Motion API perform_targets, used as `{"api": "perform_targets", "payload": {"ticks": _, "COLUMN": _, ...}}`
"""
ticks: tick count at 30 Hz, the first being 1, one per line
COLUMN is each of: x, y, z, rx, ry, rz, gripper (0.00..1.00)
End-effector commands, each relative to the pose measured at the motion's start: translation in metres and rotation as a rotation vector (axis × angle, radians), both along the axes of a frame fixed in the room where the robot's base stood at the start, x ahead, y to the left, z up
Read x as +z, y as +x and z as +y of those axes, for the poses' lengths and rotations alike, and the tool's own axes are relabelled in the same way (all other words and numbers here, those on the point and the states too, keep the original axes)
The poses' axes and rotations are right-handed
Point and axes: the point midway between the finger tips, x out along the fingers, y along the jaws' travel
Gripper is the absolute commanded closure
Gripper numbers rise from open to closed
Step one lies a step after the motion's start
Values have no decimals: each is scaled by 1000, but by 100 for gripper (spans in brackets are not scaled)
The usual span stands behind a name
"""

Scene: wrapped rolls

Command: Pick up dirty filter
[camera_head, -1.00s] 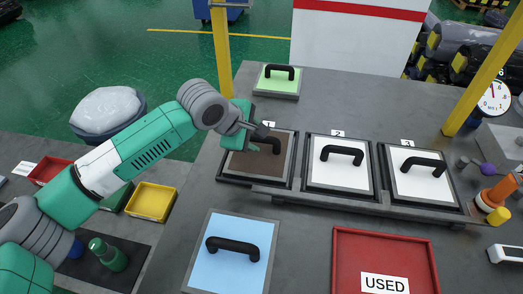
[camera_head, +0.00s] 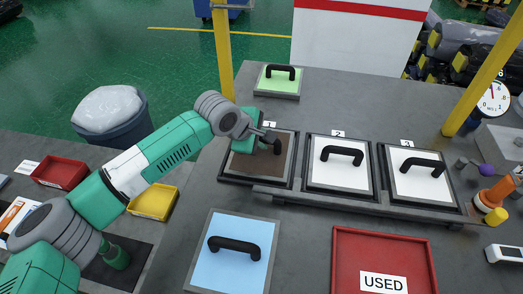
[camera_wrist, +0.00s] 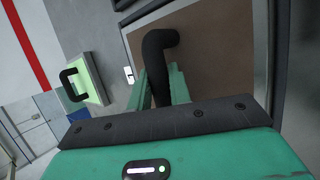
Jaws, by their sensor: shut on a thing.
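The dirty filter (camera_head: 261,171) is a brown panel with a black handle, in slot 1 at the left of the row. It lies level in its dark frame. My gripper (camera_head: 272,143) is shut on the filter's black handle, which also shows in the wrist view (camera_wrist: 155,50) between the green fingers (camera_wrist: 155,90). The wrist view shows the brown surface (camera_wrist: 215,55) close beyond the fingers. Part of the handle is hidden by my gripper. Two white filters with black handles sit in slot 2 (camera_head: 325,178) and slot 3 (camera_head: 407,187).
A red tray labelled USED (camera_head: 345,236) lies at the front. A blue filter (camera_head: 240,275) lies left of it. A green filter (camera_head: 277,90) lies at the back. Yellow posts (camera_head: 223,50) stand behind. A yellow bin (camera_head: 155,212) and a red bin (camera_head: 62,183) stand left.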

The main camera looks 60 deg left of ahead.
Motion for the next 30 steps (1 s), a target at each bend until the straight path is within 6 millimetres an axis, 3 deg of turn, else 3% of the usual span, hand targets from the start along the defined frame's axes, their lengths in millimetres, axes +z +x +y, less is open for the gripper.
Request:
{"api": "perform_targets", "payload": {"ticks": 5, "x": 4, "y": 0, "z": 0, "rx": 0, "ry": 2, "rz": -2, "gripper": 100}}
{"api": "perform_targets", "payload": {"ticks": 18, "x": 92, "y": 0, "z": 1, "rx": 1, "ry": 3, "rz": -1, "gripper": 100}}
{"api": "perform_targets", "payload": {"ticks": 30, "x": 101, "y": 0, "z": 0, "rx": 0, "ry": 0, "rz": -1, "gripper": 100}}
